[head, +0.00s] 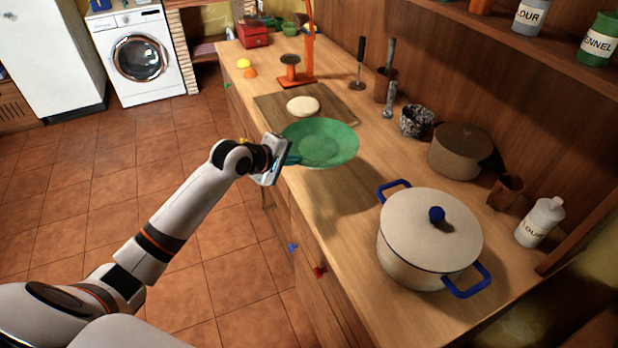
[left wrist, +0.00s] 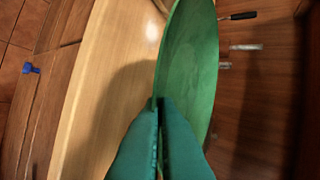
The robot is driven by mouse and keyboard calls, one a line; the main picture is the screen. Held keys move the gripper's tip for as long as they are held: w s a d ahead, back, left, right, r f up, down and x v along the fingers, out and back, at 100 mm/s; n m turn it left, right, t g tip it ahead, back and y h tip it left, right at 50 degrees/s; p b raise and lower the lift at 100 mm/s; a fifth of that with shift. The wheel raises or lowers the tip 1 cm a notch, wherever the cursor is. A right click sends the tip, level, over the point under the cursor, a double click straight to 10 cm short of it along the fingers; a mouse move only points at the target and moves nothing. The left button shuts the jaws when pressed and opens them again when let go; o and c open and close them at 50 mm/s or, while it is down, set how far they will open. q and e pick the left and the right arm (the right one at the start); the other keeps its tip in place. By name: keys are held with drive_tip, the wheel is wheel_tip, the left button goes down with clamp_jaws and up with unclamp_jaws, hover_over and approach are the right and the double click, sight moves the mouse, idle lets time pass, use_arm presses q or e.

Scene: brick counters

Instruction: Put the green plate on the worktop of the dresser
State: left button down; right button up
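The green plate (head: 321,142) is over the dresser's wooden worktop (head: 352,210), roughly level, and casts a shadow on the wood. My left gripper (head: 287,156) is at the plate's near left rim. In the left wrist view its two green fingers (left wrist: 160,140) are closed on the rim of the plate (left wrist: 190,60). The worktop (left wrist: 105,75) shows beneath the plate in that view, with a gap and a shadow between them. My right gripper does not show in either view.
A white pot (head: 430,240) with blue handles stands on the worktop at the right. A board (head: 270,108) with dough (head: 303,106) lies just beyond the plate. A brown pot (head: 459,150) and a speckled cup (head: 416,121) stand along the back. Worktop between plate and white pot is clear.

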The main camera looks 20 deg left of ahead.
use_arm(q)
drive_tip(key=shift+w+f, duration=0.15)
drive_tip(key=shift+f, duration=4.35)
drive_tip(key=shift+f, duration=0.15)
drive_tip(key=c, duration=2)
unclamp_jaws()
drive_tip(key=shift+o, duration=0.2)
drive_tip(key=shift+p, duration=0.3)
drive_tip(key=v, duration=1.2)
